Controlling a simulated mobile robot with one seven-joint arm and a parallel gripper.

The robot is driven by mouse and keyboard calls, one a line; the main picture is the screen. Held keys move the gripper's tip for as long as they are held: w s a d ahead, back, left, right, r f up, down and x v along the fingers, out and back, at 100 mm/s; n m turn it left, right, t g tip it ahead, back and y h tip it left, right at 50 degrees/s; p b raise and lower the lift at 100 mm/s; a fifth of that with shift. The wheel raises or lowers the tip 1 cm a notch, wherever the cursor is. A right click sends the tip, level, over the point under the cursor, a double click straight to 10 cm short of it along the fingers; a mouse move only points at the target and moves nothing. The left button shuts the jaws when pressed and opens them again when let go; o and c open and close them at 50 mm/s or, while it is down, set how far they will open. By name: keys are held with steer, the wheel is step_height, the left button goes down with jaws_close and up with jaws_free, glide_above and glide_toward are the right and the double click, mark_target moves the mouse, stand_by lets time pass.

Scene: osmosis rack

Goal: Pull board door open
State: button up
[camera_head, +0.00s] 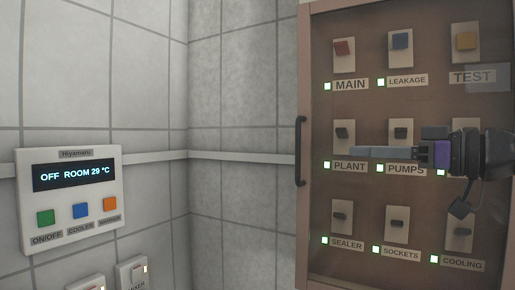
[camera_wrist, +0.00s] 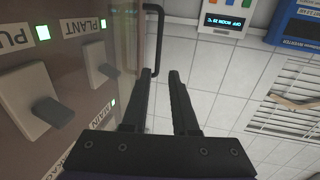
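The board door (camera_head: 400,110) is a brown-framed, see-through panel on the right of the head view, with labelled switches behind it. It looks closed. Its black vertical bar handle (camera_head: 300,150) is on the door's left edge, and the handle also shows in the wrist view (camera_wrist: 163,38). My gripper (camera_head: 355,152) is in front of the door at the height of the handle's middle, with its fingers pointing left towards the handle. In the head view the fingertips appear to the right of the handle, apart from it. In the wrist view the two fingers (camera_wrist: 160,74) are apart with nothing between them.
A white Hiyamaru control panel (camera_head: 70,195) with a display and coloured buttons is on the tiled left wall. A pale rail (camera_head: 235,158) runs along the walls. The wrist view also shows a blue device (camera_wrist: 295,22) and a slatted vent (camera_wrist: 290,100).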

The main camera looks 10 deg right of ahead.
steer(key=p+x, duration=0.1)
steer(key=x, duration=1.7)
steer(key=shift+p, duration=0.35)
steer(key=shift+w+d+r, duration=0.1)
steer(key=shift+r, duration=0.05)
jaws_close()
stand_by(0.4)
